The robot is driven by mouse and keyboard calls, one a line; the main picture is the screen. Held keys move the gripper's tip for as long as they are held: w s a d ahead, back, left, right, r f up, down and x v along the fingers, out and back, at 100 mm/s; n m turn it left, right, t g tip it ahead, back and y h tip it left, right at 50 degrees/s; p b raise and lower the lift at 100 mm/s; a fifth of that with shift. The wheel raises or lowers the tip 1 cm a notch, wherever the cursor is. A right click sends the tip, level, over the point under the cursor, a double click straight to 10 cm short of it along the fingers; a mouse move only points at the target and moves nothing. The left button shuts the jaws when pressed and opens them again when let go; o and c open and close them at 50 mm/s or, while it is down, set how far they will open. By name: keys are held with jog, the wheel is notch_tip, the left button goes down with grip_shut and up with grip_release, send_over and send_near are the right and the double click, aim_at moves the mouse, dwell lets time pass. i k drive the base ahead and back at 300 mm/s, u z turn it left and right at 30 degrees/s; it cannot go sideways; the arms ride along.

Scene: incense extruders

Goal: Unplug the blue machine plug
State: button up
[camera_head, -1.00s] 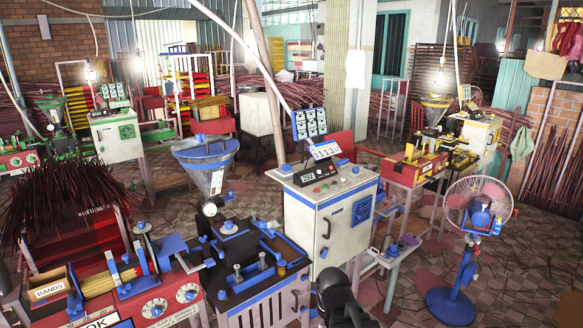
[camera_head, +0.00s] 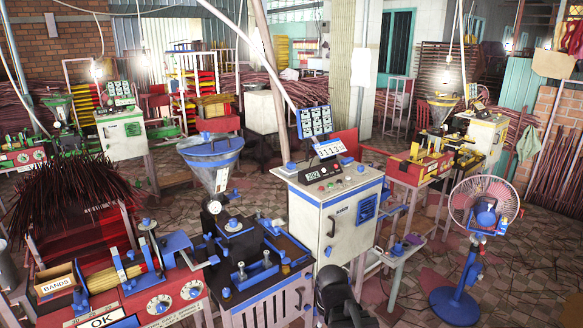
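The blue machine has a white cabinet (camera_head: 325,215) with blue edges, a control box and a small display on top. Its blue hopper (camera_head: 212,152) and blue-trimmed press bench (camera_head: 262,275) stand just left of it. I cannot make out its plug or cord. No gripper fingers show.
A red bench (camera_head: 120,285) with incense sticks stands at the left. A blue and pink fan (camera_head: 484,211) stands at the right, with a yellow machine (camera_head: 482,137) behind it and a green machine (camera_head: 122,134) at the back left.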

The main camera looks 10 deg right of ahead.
aim_at(291, 166)
jog(key=z, duration=0.15)
jog(key=k, duration=0.45)
jog(key=z, duration=1.05)
jog(key=k, duration=1)
jog(key=z, duration=0.6)
jog(key=i, duration=0.7)
jog(key=u, duration=0.4)
jog(key=i, duration=0.8)
jog(key=u, duration=0.7)
jog(key=i, duration=0.7)
jog(key=u, duration=0.35)
